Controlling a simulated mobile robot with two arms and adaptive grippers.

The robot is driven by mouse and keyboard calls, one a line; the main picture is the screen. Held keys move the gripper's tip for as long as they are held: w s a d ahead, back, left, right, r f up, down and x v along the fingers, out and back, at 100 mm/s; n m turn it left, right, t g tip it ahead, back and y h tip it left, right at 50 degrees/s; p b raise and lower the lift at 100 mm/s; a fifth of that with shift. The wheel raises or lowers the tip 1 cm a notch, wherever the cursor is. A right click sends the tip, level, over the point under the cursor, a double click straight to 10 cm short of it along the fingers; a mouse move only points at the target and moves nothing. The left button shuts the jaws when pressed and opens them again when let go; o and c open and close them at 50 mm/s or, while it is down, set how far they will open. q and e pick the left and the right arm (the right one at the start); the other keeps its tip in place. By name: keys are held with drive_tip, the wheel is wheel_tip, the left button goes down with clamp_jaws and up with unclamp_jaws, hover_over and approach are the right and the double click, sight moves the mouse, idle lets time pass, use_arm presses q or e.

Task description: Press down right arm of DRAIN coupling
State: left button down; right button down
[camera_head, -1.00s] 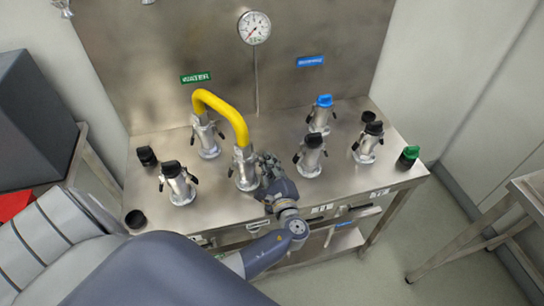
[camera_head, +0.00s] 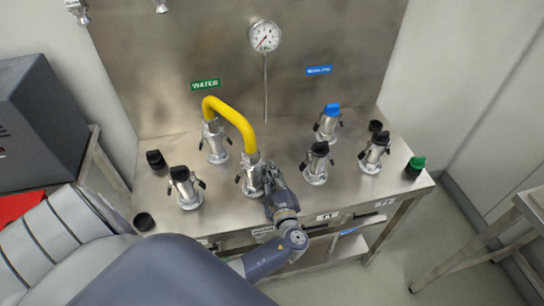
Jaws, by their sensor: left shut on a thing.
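A yellow hose (camera_head: 238,117) arches between two metal couplings on the steel bench. Its back end sits on a coupling (camera_head: 215,145) below the green WATER label. Its front end sits on the front coupling (camera_head: 252,178), whose left black arm hangs out at its side. My left gripper (camera_head: 268,178) is at the right side of this front coupling, shut on its right arm, which the fingers hide. I cannot read a DRAIN label in this view. My right gripper is not in view.
Capped couplings stand left (camera_head: 185,189) and right (camera_head: 315,165) of the gripper, with a blue-capped one (camera_head: 328,124) behind. Loose black caps (camera_head: 144,221) and a green cap (camera_head: 414,167) lie near the bench edges. A pressure gauge (camera_head: 264,36) is on the back panel.

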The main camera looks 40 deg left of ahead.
use_arm(q)
drive_tip(key=c, duration=1.7)
unclamp_jaws()
drive_tip(key=shift+d+f, duration=0.1)
drive_tip(key=shift+f, duration=0.05)
drive_tip(key=shift+s, duration=0.1)
drive_tip(key=v, duration=0.8)
drive_tip(key=shift+d, duration=0.1)
